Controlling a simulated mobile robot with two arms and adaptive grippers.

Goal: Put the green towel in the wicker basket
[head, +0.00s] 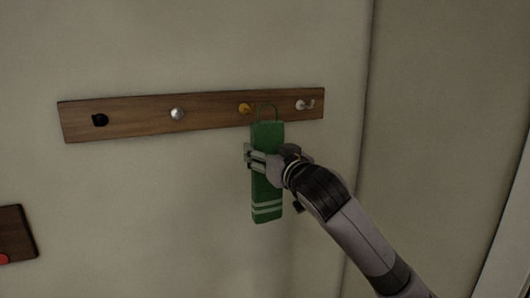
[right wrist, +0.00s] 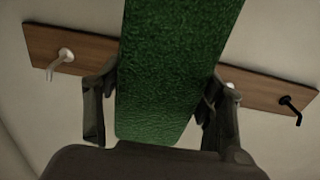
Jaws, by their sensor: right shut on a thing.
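The green towel (head: 267,190) hangs upright in front of the wall, a narrow folded strip with pale stripes near its bottom end and a thin loop at its top. My right gripper (head: 266,160) is shut on the towel's upper half from the right. In the right wrist view the towel (right wrist: 175,65) lies between the two fingers. My left gripper and the wicker basket are not in view.
A wooden rack (head: 210,112) on the wall bears a black hook (head: 100,120), a silver hook (head: 177,114) and a white hook (head: 303,105) besides the yellow one. A dark wooden piece (head: 14,236) is at lower left.

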